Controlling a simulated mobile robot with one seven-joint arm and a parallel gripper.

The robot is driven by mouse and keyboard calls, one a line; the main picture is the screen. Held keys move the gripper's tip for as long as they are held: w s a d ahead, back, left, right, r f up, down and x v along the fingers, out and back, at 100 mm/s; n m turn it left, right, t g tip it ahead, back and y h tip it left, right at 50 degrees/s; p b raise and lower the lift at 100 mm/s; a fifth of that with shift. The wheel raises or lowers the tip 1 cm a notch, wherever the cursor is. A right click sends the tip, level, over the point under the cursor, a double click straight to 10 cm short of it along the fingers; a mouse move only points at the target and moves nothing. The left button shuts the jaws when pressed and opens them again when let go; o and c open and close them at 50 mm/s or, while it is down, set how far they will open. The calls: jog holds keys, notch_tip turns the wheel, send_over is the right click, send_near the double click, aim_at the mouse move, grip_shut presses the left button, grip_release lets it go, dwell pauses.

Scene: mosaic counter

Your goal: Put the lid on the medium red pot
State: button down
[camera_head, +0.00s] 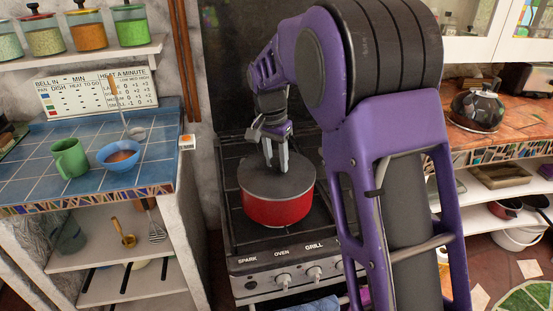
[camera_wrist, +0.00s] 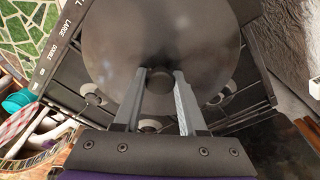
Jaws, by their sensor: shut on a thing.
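The red pot (camera_head: 277,210) stands upright on the stove's dark top. A dark grey round lid (camera_head: 300,178) lies level over its mouth and hides the inside. I cannot tell whether the lid's rim fully touches the pot. My gripper (camera_head: 276,168) points down from above and is shut on the lid's knob at the middle. In the wrist view the lid (camera_wrist: 205,45) fills the upper middle, with my gripper's two fingertips (camera_wrist: 160,74) on either side of the dark knob. The pot's red side is hidden in the wrist view.
The stove front (camera_head: 290,262) has several knobs. A blue-tiled counter (camera_head: 45,147) at left holds a green mug (camera_head: 70,158), a blue bowl (camera_head: 120,155) and a ladle. A dark kettle (camera_head: 477,108) stands on the right counter. A wall rises close behind the stove.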

jog(key=shift+c, duration=2)
grip_release()
jog(key=shift+o, duration=0.3)
jog(key=o, duration=0.3)
jog(key=shift+o, duration=0.2)
jog(key=shift+r, duration=0.1)
jog(key=shift+r+p, duration=2.95)
jog(key=shift+r, duration=0.5)
